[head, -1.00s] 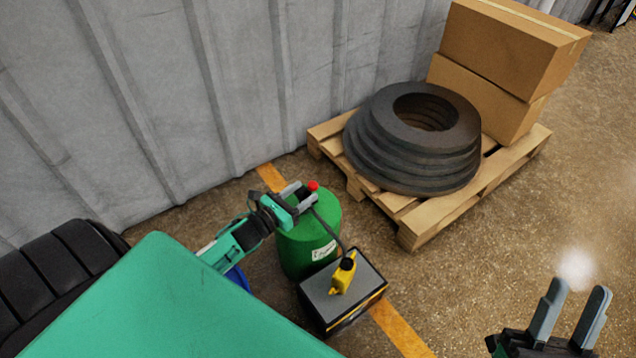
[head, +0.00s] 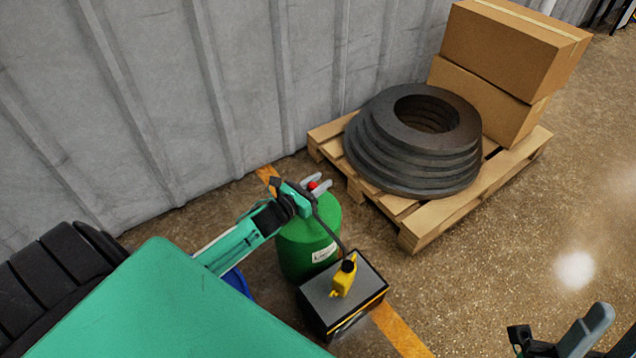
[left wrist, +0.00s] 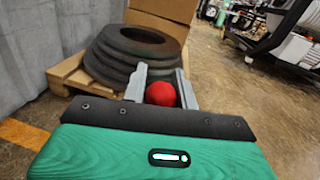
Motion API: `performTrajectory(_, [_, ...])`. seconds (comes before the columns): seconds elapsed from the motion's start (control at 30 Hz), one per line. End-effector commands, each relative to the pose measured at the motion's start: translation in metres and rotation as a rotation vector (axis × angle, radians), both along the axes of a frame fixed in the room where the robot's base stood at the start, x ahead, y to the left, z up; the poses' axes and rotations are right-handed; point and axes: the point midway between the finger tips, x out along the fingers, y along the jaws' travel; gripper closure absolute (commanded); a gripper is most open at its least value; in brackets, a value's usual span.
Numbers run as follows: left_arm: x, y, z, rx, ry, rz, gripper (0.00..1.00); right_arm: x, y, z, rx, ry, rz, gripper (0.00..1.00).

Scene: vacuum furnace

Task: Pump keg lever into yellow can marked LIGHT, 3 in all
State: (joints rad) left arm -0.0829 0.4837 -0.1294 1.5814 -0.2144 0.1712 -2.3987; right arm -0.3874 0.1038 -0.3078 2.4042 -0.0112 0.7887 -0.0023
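The green keg (head: 308,252) stands upright on the floor with a white label. Its lever has a red knob (head: 313,186), also in the left wrist view (left wrist: 160,93). My left gripper (head: 319,183) is open, its fingers on either side of the knob; whether they touch it I cannot tell. A dark hose runs from the keg's top towards the small yellow can (head: 344,278), which stands on a dark box (head: 370,283). The can's marking is not readable. My right gripper (head: 606,328) is at the lower right, partly cut off, its fingers apart and empty.
A wooden pallet (head: 440,222) with stacked dark rings (head: 375,160) and two cardboard boxes (head: 515,45) stands behind the keg. A grey ribbed wall (head: 160,100) runs along the back left. A blue thing (head: 238,282) sits left of the keg. The floor at right is free.

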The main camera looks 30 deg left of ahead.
Motion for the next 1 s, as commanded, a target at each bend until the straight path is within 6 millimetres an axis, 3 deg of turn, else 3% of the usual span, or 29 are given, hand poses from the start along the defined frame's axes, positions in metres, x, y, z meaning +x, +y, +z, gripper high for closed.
performTrajectory(0.03, [0.0, 0.0, 0.0, 0.0, 0.0, 0.0, 0.88, 0.0, 0.0, 0.0, 0.0, 0.0, 0.0, 0.64])
performTrajectory(0.1, [0.0, 0.0, 0.0, 0.0, 0.0, 0.0, 1.0, 0.0, 0.0, 0.0, 0.0, 0.001, 0.0, 0.64])
performTrajectory(0.4, [0.0, 0.001, 0.001, -0.015, 0.007, 0.001, 1.0, 0.004, 0.001, 0.0, -0.006, 0.025, 0.002, 0.64])
performTrajectory(0.57, [0.002, 0.005, 0.004, -0.058, 0.025, 0.0, 1.0, 0.02, 0.009, -0.015, -0.037, 0.168, 0.015, 0.64])
performTrajectory(0.77, [0.005, 0.013, 0.009, -0.155, 0.068, 0.001, 1.0, 0.044, 0.024, -0.047, -0.093, 0.427, 0.045, 0.64])
performTrajectory(1.0, [0.01, 0.027, 0.012, -0.314, 0.133, 0.001, 1.0, 0.059, 0.046, -0.109, -0.183, 0.793, 0.097, 0.64])
